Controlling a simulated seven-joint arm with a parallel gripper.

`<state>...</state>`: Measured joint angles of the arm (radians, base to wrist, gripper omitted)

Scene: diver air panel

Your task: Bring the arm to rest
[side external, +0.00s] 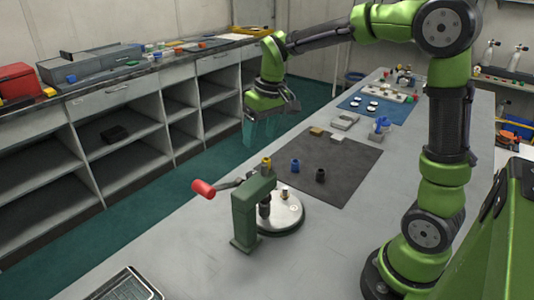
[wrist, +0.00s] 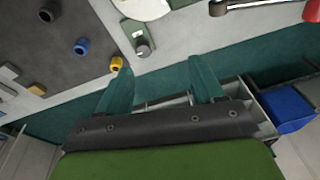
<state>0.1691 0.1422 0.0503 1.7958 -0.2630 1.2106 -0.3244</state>
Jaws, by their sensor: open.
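My gripper (side external: 262,132) hangs in the air over the floor beyond the table's left edge, above and behind the green press. Its two teal fingers are spread with nothing between them in the wrist view (wrist: 162,72). The green press (side external: 245,212) stands on the table with a red-handled lever and a round pale plate. A blue fitting (side external: 295,166) and a black fitting (side external: 320,175) stand on the dark mat (side external: 345,158).
The red handle (side external: 203,188) sticks out left of the press. Small tan and grey blocks lie at the mat's far side. A blue mat (side external: 385,108) with white discs lies farther back. Open shelves (side external: 130,150) stand across the floor. A tray (side external: 128,285) is at the front.

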